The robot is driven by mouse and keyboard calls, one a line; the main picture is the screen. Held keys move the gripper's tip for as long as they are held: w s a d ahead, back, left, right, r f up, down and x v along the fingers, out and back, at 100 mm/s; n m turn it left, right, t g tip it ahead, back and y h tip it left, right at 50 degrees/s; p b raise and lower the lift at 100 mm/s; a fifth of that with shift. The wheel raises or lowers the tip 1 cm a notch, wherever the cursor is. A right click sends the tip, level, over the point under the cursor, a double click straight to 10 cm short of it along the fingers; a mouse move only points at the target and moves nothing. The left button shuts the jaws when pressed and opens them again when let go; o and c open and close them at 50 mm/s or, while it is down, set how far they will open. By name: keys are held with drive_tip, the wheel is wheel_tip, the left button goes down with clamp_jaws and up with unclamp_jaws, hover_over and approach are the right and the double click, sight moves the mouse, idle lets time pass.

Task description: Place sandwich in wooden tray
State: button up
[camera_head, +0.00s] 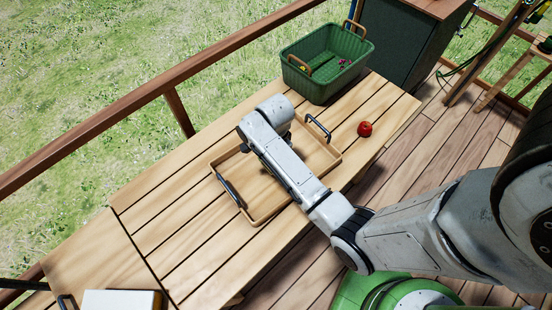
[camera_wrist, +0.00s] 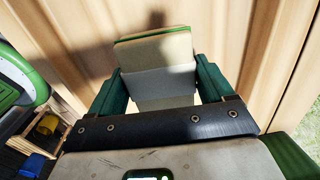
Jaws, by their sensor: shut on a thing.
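The wooden tray (camera_head: 316,153), shallow with two dark handles, lies on the slatted wooden table in the head view. My arm reaches across it and covers part of its inside. My gripper (camera_wrist: 156,82) has dark green fingers and shows in the wrist view. It is shut on the sandwich (camera_wrist: 155,48), a pale slab with a green layer along its edge. Light wooden boards lie beyond the sandwich, with a shadow on them. In the head view the gripper and sandwich are hidden behind my arm, so their height over the tray cannot be told.
A green basket (camera_head: 318,86) with small items stands behind the tray. A red apple (camera_head: 365,129) lies to the tray's right. A white flat object (camera_head: 122,300) is at the lower left. A wooden railing (camera_head: 130,101) runs behind the table. The left table boards are clear.

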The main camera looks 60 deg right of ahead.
drive_tip(key=shift+s+f, duration=0.1)
drive_tip(key=shift+f, duration=1.25)
drive_tip(key=shift+f, duration=0.15)
drive_tip(key=o, duration=1)
